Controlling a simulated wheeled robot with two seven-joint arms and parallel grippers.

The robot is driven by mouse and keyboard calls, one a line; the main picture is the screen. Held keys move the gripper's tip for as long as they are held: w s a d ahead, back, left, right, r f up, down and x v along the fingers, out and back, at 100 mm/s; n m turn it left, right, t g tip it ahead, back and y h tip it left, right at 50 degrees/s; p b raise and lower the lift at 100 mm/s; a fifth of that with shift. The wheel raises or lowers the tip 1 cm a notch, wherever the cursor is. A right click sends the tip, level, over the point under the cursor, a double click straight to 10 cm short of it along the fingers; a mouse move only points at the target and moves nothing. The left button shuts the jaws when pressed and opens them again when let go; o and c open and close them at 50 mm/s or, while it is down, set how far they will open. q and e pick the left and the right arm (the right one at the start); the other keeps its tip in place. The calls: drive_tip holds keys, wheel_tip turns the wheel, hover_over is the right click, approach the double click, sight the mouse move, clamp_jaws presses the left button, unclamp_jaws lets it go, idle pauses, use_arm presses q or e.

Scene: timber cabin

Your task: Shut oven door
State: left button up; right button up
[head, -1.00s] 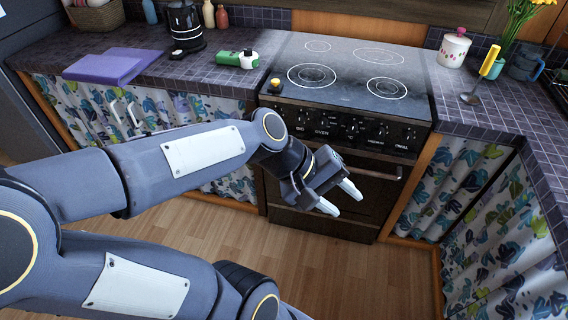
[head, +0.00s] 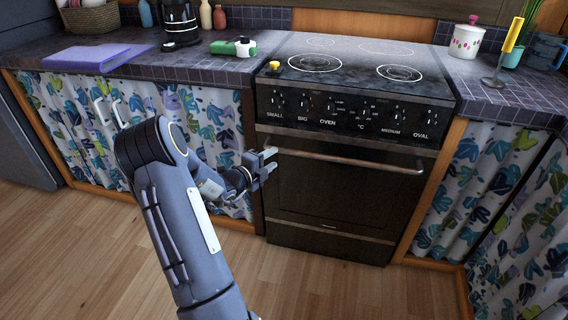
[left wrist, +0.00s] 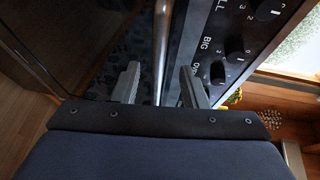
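The oven (head: 340,120) stands between the counters. Its dark door (head: 335,195) is upright under the knob panel and looks flush or nearly so; a small gap cannot be ruled out. A metal handle (head: 345,158) runs along the door's top, and its bar also shows in the left wrist view (left wrist: 161,45). My left gripper (head: 270,160) is at the handle's left end, fingers apart. In the left wrist view my left gripper (left wrist: 160,86) has a finger to each side of the bar, with gaps visible; contact cannot be told. My right gripper is out of view.
Curtained cupboards (head: 75,130) flank the oven. The countertop (head: 215,75) carries a purple folder-like item (head: 95,57), a black kettle (head: 180,22) and a green-and-white bottle (head: 233,47). A utensil with a yellow handle (head: 514,34) stands at right. The wooden floor (head: 100,250) is clear.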

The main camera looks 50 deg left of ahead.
sight(282, 152)
use_arm(q)
drive_tip(key=shift+w+a+f, duration=0.2)
drive_tip(key=shift+a+f, duration=0.05)
drive_tip(key=shift+a, duration=0.05)
drive_tip(key=w, duration=0.2)
drive_tip(key=w+b, duration=0.1)
drive_tip(key=w, duration=0.1)
drive_tip(key=w+a, duration=0.1)
drive_tip(key=w, duration=0.2)
drive_tip(key=shift+f, duration=0.3)
clamp_jaws()
